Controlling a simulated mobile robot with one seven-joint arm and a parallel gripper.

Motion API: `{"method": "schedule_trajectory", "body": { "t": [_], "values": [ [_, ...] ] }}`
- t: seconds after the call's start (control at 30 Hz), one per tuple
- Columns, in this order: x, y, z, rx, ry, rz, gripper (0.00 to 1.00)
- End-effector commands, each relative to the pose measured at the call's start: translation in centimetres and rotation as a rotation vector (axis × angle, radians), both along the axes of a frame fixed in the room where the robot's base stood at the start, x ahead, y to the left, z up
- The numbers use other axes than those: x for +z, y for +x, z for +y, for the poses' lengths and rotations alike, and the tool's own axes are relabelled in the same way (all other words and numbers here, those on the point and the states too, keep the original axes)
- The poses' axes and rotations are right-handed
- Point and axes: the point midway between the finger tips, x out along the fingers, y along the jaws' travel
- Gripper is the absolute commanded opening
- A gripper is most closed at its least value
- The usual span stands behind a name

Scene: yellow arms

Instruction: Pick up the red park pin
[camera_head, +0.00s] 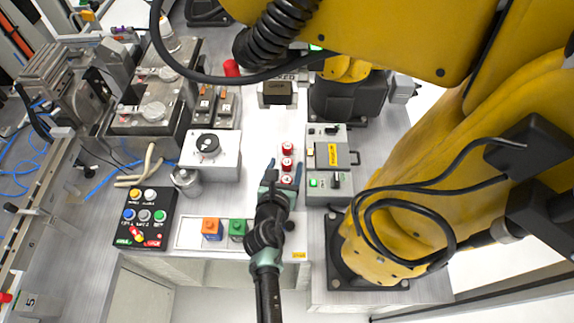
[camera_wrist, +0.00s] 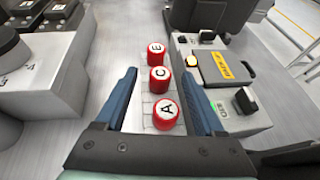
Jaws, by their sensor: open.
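Three red cylinders with white lettered tops stand in a row on the white table. In the wrist view they are marked A (camera_wrist: 166,120), C (camera_wrist: 159,84) and E (camera_wrist: 156,57). The row also shows in the head view, with its far cylinder (camera_head: 287,148). I cannot tell whether one of these is the red park pin; no label names it. My gripper (camera_wrist: 160,74) is open and empty, its blue fingers on either side of the row. A is between the fingers, C near the tips and E beyond them. In the head view my gripper (camera_head: 284,170) reaches over the row.
A grey control box (camera_head: 328,158) with a yellow label stands close right of the row. Orange (camera_head: 212,229) and green (camera_head: 238,228) blocks lie in a tray at the front. A black button panel (camera_head: 146,217) is left. Another red object (camera_head: 231,68) is at the back.

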Motion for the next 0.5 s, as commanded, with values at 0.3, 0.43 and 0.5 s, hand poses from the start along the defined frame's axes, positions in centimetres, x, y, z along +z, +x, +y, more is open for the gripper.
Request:
{"method": "schedule_trajectory", "body": {
  "t": [0.3,0.43,0.5],
  "values": [
    [-0.1,0.31,-0.09,-0.001,0.0,0.0,0.67],
    [-0.1,0.3,-0.09,-0.001,0.0,0.0,0.44],
    [-0.1,0.3,-0.09,0.0,0.0,0.0,0.31]
  ]
}}
